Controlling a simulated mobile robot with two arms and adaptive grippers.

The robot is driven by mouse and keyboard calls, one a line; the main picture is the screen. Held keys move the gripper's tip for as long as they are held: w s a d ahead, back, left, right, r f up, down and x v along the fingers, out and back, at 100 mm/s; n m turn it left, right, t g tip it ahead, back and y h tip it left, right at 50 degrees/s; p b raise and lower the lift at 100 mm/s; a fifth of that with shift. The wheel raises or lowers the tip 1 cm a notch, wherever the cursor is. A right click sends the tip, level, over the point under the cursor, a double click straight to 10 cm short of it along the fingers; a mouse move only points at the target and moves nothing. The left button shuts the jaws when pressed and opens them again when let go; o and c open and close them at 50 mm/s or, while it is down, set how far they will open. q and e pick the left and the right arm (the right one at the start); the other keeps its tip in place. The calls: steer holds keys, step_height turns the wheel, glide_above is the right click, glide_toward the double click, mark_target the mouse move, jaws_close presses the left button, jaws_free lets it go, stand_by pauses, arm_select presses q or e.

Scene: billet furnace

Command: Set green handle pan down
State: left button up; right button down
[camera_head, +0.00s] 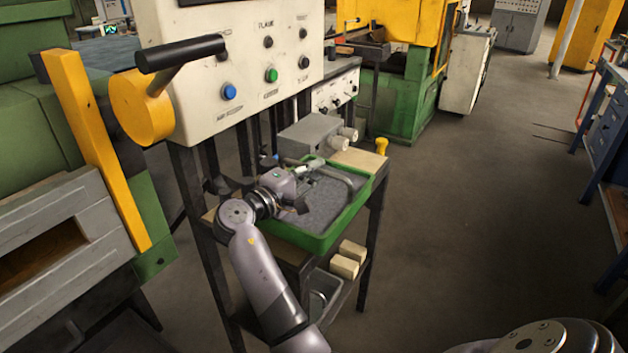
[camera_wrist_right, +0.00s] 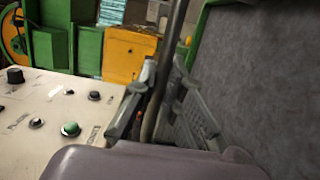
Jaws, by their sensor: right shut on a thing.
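The green pan (camera_head: 345,221) has a green rim, a grey inside and a grey bar handle (camera_head: 336,174) arching over it. It is at or just over the top of the small table; I cannot tell whether its underside touches. My right gripper (camera_head: 308,171) is over the pan's far left part, shut on the handle. In the right wrist view the handle (camera_wrist_right: 168,60) runs between the fingers (camera_wrist_right: 165,95), and the pan's grey inside (camera_wrist_right: 265,75) fills the right side. The gripper hides part of the pan. My left gripper is not in view.
The small table (camera_head: 358,158) carries a grey box (camera_head: 308,132) with knobs behind the pan and a yellow knob (camera_head: 381,146). Pale blocks (camera_head: 348,258) lie on its lower shelf. The control panel (camera_head: 240,60) stands left, with a black-handled yellow lever (camera_head: 145,100). Floor is clear right.

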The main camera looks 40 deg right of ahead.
steer(key=shift+f, duration=1.3)
steer(key=c, duration=2.2)
jaws_free()
steer(key=shift+f, duration=0.2)
steer(key=o, duration=0.5)
steer(key=shift+r, duration=0.15)
